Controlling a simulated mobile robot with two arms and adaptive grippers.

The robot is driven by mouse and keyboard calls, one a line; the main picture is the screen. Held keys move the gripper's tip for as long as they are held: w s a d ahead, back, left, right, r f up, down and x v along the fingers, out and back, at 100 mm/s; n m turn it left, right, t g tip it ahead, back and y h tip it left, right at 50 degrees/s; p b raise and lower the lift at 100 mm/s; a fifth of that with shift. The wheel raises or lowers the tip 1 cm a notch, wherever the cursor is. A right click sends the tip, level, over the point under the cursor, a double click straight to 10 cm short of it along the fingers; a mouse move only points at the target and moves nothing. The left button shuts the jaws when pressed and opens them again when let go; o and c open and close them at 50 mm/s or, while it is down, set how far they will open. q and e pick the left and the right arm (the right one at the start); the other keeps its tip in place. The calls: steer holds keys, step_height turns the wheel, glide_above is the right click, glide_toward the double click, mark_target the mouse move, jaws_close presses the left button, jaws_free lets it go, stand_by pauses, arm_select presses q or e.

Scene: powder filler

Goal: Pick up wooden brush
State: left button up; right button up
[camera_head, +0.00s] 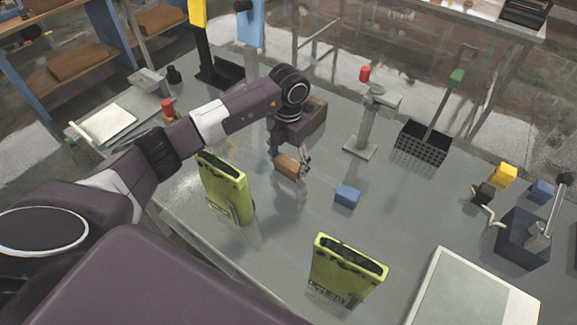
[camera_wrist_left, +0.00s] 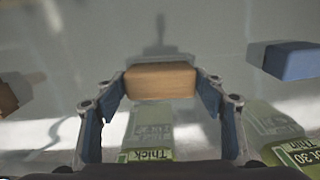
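The wooden brush (camera_head: 286,167) is a small brown block in the middle of the grey table in the head view. In the left wrist view the brush (camera_wrist_left: 160,80) lies crosswise between the fingertips, with a pale grey strip along its far side. My left gripper (camera_head: 291,163) points down at it. In the wrist view the left gripper's fingertips (camera_wrist_left: 160,86) meet both ends of the block, with no gap visible. Whether the brush is clear of the table I cannot tell. My right gripper is in neither view.
A blue block (camera_head: 347,195) lies to the right of the brush; it also shows in the wrist view (camera_wrist_left: 290,61). Two yellow-green boxes (camera_head: 228,190) (camera_head: 343,270) stand nearer. A grey stand with a red top (camera_head: 364,120) and a black rack (camera_head: 422,147) are behind.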

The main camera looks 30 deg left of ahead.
arm_select(q)
steer(key=c, duration=0.6)
steer(key=shift+r, duration=0.1)
step_height(320, 180, up, 11)
steer(key=b, duration=0.4)
step_height(320, 180, up, 9)
glide_above(289, 161)
steer(key=shift+s, duration=0.15)
